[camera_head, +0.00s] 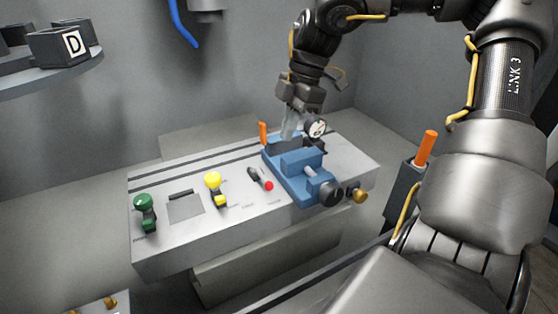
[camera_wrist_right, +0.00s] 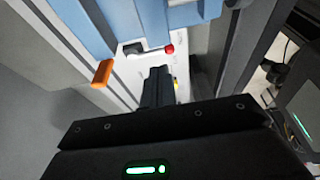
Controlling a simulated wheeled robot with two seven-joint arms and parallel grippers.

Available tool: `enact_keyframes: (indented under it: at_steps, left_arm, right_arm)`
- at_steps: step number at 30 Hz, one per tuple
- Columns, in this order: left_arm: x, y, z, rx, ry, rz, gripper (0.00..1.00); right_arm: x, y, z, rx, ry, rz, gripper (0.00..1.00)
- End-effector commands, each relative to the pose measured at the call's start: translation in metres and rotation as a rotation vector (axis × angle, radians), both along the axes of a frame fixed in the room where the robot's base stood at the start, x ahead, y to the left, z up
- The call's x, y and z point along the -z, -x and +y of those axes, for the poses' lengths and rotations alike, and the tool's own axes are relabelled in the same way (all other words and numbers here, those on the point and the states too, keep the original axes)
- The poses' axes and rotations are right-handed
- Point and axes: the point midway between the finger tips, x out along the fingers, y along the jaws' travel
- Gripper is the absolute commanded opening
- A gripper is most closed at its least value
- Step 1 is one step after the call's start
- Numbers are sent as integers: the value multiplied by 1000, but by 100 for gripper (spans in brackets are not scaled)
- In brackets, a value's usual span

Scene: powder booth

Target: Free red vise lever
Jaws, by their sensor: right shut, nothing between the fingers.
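The red-knobbed lever (camera_head: 268,186) lies low on the light grey panel, left of the blue vise (camera_head: 302,163). Its red ball (camera_wrist_right: 169,49) and thin arm also show beyond the fingertips in the right wrist view. My right gripper (camera_head: 288,132) points down near the back of the vise, beside a round dial gauge (camera_head: 315,127). Its fingers (camera_wrist_right: 158,72) are shut and empty, apart from the red lever. Part of the vise's back is hidden behind the gripper and gauge. My left gripper is not in view.
A yellow-knobbed lever (camera_head: 213,181) and a green-knobbed lever (camera_head: 145,203) stand left on the panel. An orange handle (camera_head: 263,133) rises by the vise's back left. A brass knob (camera_head: 359,194) is at the vise's front right. A shelf with a bin marked D (camera_head: 58,46) is upper left.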

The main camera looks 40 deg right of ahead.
Motion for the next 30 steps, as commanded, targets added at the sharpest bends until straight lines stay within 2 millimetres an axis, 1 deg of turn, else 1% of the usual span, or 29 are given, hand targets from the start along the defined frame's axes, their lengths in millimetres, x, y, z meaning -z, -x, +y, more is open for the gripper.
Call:
enact_keyframes:
  at_steps: [5,8,15,21,25,30]
  left_arm:
    - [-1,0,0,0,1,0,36]
    - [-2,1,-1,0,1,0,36]
    - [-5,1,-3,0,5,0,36]
    - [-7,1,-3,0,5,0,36]
    - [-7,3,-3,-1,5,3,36]
    - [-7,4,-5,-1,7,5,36]
  right_arm:
    - [8,0,2,-1,-2,2,0]
    - [22,-1,6,-1,-2,5,0]
    - [62,-5,18,-1,-3,5,0]
    - [86,-8,25,0,-2,2,0]
    - [94,-9,27,0,-2,0,0]
    - [96,-9,28,0,-2,-1,0]
